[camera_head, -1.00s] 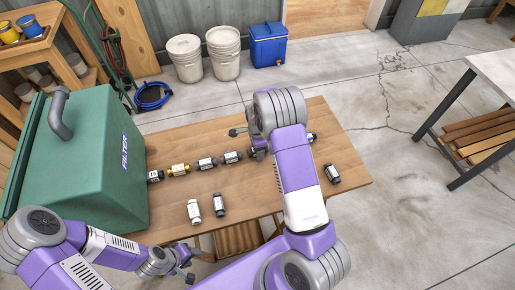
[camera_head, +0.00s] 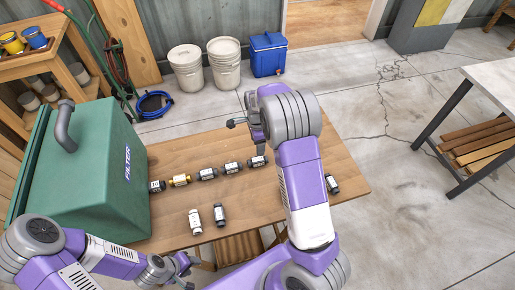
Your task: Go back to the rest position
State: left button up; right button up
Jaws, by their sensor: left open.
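My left gripper (camera_head: 183,268) is open and empty at the bottom left, by the table's front edge. My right gripper (camera_head: 250,134) is over the back middle of the wooden table (camera_head: 180,226), above the row of small cylinders. My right forearm and wrist hide most of it, so whether its jaws are open is unclear. A dark cylinder with a white label (camera_head: 258,162) lies just below it, at the right end of the visible row. No object shows in its jaws.
A green filter case (camera_head: 85,160) stands on the table's left. A white cylinder (camera_head: 195,222) and a dark one (camera_head: 220,214) are in front; another dark one (camera_head: 332,184) is right. A workbench (camera_head: 495,80) stands at the far right.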

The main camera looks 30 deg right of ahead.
jog(key=shift+r, duration=0.5)
